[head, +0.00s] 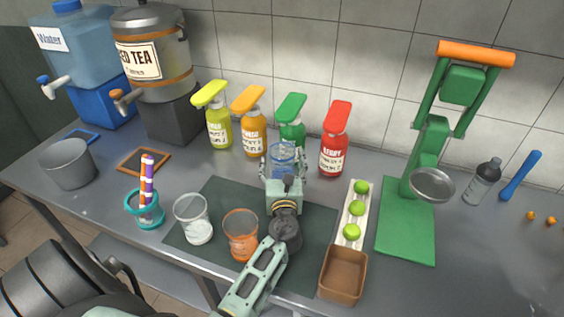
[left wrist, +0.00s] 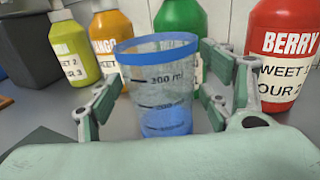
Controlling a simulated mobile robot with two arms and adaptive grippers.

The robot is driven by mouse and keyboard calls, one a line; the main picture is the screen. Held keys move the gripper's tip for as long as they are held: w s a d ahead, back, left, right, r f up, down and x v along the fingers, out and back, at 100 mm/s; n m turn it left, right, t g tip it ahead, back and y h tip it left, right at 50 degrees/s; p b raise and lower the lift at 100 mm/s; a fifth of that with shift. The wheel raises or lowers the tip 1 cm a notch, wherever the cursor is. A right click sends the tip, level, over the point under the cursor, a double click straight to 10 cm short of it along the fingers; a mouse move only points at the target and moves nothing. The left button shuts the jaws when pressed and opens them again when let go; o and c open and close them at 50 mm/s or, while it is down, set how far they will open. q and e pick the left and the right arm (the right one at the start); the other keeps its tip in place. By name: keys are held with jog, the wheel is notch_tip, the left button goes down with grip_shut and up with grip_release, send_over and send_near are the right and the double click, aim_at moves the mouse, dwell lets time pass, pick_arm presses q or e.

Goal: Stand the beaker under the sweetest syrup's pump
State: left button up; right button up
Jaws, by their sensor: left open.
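The clear beaker (head: 284,155) has a blue rim and ml marks. It stands upright in front of the green pump bottle (head: 292,122); in the left wrist view the beaker (left wrist: 160,85) is between the open fingers of my left gripper (head: 285,170). Whether the fingers touch it is unclear. The row also has a yellow-green bottle (head: 218,127), an orange mango bottle (head: 252,131) and a red berry bottle (head: 333,155). The green bottle's label is hidden behind the beaker and gripper; the other sweetness labels are only partly readable. My right gripper is out of view.
A cup with white contents (head: 198,228) and an orange cup (head: 241,240) stand on the front left of the dark mat (head: 187,240). A tray of limes (head: 344,230), a brown box (head: 342,275) and the green press (head: 405,235) are at right.

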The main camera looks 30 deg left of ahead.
pick_arm(q)
jog(key=b+v, duration=0.1)
jog(key=v, duration=1)
jog(key=shift+s, duration=0.2)
jog(key=shift+r, duration=0.1)
